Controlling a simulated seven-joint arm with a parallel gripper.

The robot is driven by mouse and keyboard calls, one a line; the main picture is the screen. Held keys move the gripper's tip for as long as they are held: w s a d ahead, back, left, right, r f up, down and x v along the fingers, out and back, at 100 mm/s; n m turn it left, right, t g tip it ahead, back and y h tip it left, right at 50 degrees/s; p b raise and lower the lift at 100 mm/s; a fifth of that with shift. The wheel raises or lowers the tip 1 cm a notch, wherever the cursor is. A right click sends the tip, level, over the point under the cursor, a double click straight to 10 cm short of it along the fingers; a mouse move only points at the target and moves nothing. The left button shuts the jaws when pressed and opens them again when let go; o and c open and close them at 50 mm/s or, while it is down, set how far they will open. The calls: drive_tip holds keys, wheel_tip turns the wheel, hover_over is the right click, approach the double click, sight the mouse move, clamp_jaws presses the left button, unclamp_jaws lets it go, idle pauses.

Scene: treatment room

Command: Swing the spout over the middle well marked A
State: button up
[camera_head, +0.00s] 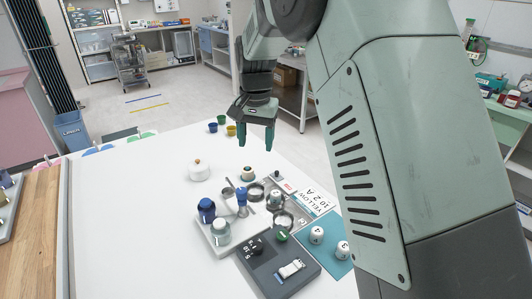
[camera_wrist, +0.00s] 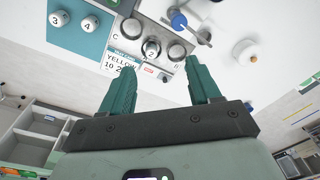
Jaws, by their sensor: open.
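The spout (camera_head: 242,196) has a blue post and a grey arm on the light station. In the wrist view the spout (camera_wrist: 180,21) has its arm pointing right, away from the row of wells. I cannot read an A at this well. A card (camera_head: 315,201) reads YELLOW, 10, 2 A. My gripper (camera_head: 256,143) is open and empty, fingers down, above the table beyond the station; its fingers also show in the wrist view (camera_wrist: 160,68).
A blue jar (camera_head: 206,210) and a clear jar (camera_head: 221,232) stand left of the spout. A dark device (camera_head: 278,266) is in front. A white lidded pot (camera_head: 199,171) stands behind. The table's left side is clear.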

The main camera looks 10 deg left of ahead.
hover_over(241, 190)
wheel_tip(241, 190, down, 8)
drive_tip(key=shift+g, duration=0.3)
wheel_tip(241, 190, down, 10)
drive_tip(key=shift+f, duration=0.25)
drive_tip(key=shift+c, duration=0.4)
clamp_jaws()
